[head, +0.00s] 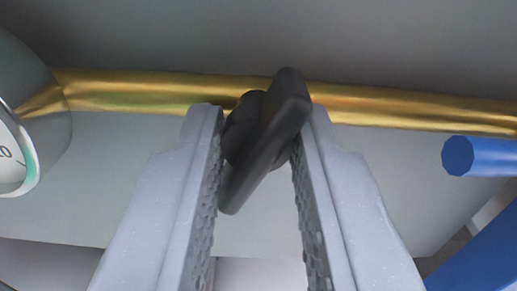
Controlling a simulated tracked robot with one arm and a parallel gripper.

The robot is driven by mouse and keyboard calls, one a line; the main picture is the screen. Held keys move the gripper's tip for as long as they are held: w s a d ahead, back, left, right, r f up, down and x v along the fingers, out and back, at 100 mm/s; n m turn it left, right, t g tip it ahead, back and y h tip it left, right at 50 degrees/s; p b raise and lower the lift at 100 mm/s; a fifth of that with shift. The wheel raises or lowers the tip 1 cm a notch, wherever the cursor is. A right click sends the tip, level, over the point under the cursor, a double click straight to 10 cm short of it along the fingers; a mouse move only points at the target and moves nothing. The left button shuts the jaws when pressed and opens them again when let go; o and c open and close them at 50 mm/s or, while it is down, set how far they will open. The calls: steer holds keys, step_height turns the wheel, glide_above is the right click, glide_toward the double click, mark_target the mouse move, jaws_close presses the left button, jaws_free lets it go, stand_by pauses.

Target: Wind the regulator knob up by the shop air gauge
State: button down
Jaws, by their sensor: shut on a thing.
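The black regulator knob (265,145) is at the centre of the head view, its long bar handle tilted from lower left to upper right. My gripper (262,135) has one grey, textured finger on each side of the knob and is shut on it. The shop air gauge (38,125) is a round, shiny metal case at the left edge. Only a slice of its white face shows, with a green band and part of some lettering; no needle is visible.
A brass pipe (400,105) runs across behind the knob, from the gauge to the right edge. A blue cylindrical part (480,157) and a larger blue piece (485,255) are at the right. A plain grey panel (115,165) lies behind.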

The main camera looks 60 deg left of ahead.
steer(key=shift+s, duration=0.1)
steer(key=shift+r+m+p, duration=0.2)
steer(key=shift+m+p, duration=0.3)
steer(key=shift+p, duration=0.65)
steer(key=m+p, duration=0.2)
steer(key=p, duration=0.1)
steer(key=shift+f+m+p, duration=0.25)
steer(key=shift+m+p, duration=0.55)
steer(key=c, duration=1.3)
jaws_free()
